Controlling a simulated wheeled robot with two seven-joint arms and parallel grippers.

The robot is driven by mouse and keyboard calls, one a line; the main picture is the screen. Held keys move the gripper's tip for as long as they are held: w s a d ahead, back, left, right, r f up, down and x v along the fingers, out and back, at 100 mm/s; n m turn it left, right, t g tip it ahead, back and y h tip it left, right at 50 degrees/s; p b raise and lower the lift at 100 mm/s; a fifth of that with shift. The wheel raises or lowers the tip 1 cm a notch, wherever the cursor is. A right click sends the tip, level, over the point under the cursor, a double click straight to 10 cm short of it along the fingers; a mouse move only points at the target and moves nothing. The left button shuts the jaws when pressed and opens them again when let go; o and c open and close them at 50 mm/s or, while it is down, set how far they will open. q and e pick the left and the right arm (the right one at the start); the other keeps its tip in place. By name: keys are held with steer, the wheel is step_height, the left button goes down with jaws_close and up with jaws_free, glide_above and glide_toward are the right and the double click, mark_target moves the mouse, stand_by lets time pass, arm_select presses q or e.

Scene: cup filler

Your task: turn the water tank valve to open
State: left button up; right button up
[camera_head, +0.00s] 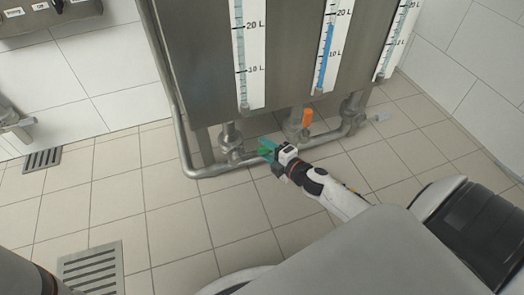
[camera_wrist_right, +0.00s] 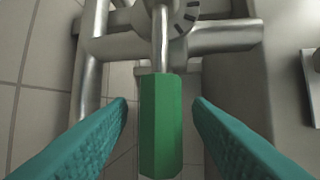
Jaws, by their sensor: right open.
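The steel water tank (camera_head: 195,60) stands at the top middle of the head view, with valves on the pipe beneath it. The green valve handle (camera_head: 265,152) is under the tank's left part, partly hidden by my right gripper (camera_head: 270,150). In the right wrist view the green handle (camera_wrist_right: 161,125) points towards the camera on a metal stem, below a dial with dark marks (camera_wrist_right: 170,15). The teal fingers of my right gripper (camera_wrist_right: 160,135) are open on both sides of the handle, with a gap on each side. My left gripper is not in view.
An orange valve handle (camera_head: 307,117) stands upright to the right of the green one, and a pale handle (camera_head: 380,117) is farther right. The steel pipe (camera_head: 215,170) runs low along the tank's front. The tiled floor (camera_head: 165,225) in front is clear, with a drain grate (camera_head: 92,268).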

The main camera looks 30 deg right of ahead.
steer(key=shift+b+x, duration=0.3)
steer(key=shift+x, duration=0.95)
jaws_close()
